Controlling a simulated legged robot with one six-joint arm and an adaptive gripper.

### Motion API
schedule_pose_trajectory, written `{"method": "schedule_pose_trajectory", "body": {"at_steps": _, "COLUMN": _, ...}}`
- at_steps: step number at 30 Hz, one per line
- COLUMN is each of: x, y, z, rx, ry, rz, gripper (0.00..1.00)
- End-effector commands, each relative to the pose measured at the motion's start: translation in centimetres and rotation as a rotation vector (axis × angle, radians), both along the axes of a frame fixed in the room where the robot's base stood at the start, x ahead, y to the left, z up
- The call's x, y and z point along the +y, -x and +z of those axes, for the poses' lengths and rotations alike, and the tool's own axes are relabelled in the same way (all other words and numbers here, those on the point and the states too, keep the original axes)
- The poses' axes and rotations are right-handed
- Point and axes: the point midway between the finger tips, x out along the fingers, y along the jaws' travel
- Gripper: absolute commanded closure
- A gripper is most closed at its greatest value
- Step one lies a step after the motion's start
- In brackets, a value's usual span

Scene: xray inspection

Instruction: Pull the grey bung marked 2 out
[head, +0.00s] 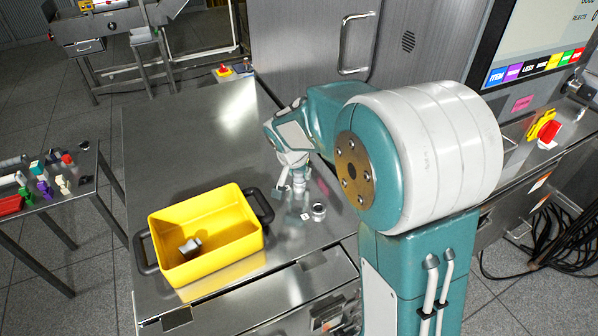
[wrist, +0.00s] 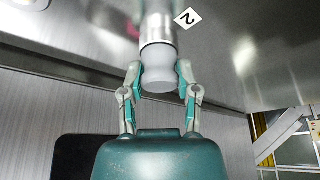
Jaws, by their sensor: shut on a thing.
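The grey bung (wrist: 158,72) shows in the wrist view between my two fingers, its flared end toward my palm. It lines up with the mouth of a short metal tube (wrist: 157,28), and I see no gap between them. How deep it sits in the tube is hidden. A white tag marked 2 (wrist: 187,18) lies beside the tube. My gripper (wrist: 158,82) is shut on the bung. In the head view my gripper (head: 294,182) is over the steel bench, and my arm partly hides that spot.
A yellow bin (head: 165,226) with dark handles stands on the steel bench (head: 175,140), with a grey piece (head: 190,246) inside. A side table with small coloured pieces is at left.

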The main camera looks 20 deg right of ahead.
Motion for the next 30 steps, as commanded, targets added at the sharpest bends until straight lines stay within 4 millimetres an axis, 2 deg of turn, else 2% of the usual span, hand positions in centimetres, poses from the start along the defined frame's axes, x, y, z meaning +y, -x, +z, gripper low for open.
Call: {"method": "schedule_pose_trajectory", "body": {"at_steps": 30, "x": 0.06, "y": -0.09, "z": 0.74, "rx": -0.003, "ry": -0.001, "rz": 0.001, "gripper": 1.00}}
